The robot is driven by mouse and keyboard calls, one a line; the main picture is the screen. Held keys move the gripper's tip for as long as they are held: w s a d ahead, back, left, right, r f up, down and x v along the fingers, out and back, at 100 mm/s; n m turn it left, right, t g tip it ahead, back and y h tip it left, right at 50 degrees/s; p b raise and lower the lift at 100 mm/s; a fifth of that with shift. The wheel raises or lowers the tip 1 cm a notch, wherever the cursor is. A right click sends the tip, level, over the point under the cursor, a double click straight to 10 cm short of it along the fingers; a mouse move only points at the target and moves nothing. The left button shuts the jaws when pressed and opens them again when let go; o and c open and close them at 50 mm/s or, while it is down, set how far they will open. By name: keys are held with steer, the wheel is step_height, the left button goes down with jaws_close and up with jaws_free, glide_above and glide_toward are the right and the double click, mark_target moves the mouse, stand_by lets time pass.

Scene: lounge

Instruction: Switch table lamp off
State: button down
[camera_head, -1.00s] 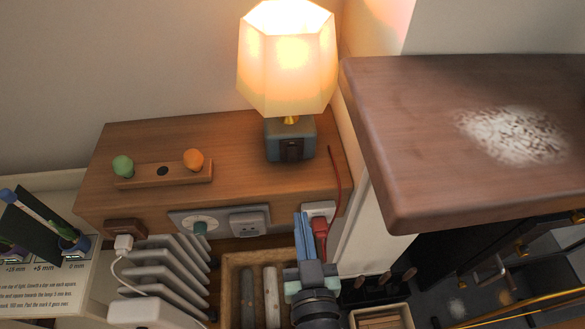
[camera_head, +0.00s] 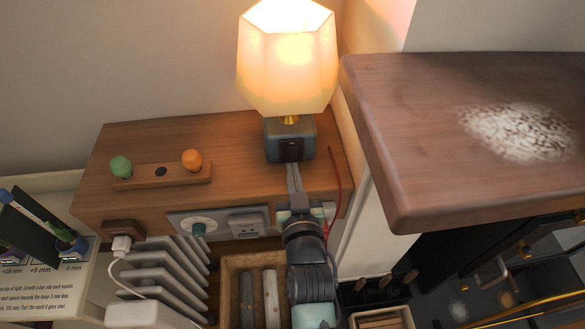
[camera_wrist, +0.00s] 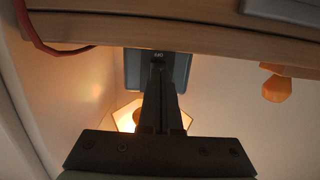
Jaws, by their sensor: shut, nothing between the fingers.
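The table lamp (camera_head: 288,60) stands on the wooden cabinet top, and its shade glows brightly. Its grey-blue base (camera_head: 277,127) has a dark switch plate (camera_head: 291,150) on the front. My gripper (camera_head: 294,168) is shut and empty, with its fingertips just in front of and slightly below the switch plate. In the wrist view my gripper (camera_wrist: 158,68) points at the base (camera_wrist: 131,72), where small "OFF" lettering shows above the fingertips. The fingers hide most of the switch there. I cannot tell whether they touch it.
A wooden strip (camera_head: 160,174) with green and orange knobs lies left of the lamp. A red cord (camera_head: 335,180) runs down the cabinet's right end. A thick brown shelf (camera_head: 430,130) juts out at right. A grey radiator (camera_head: 170,270) and firewood box (camera_head: 235,262) stand below.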

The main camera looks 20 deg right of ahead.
steer(key=shift+w+d+f, duration=0.1)
steer(key=shift+w+d, duration=0.15)
steer(key=shift+w, duration=0.45)
steer(key=shift+w+f+b, duration=0.15)
steer(key=shift+f+b, duration=0.15)
steer(key=shift+b, duration=0.8)
steer(key=shift+r, duration=0.3)
steer(key=shift+f, duration=0.1)
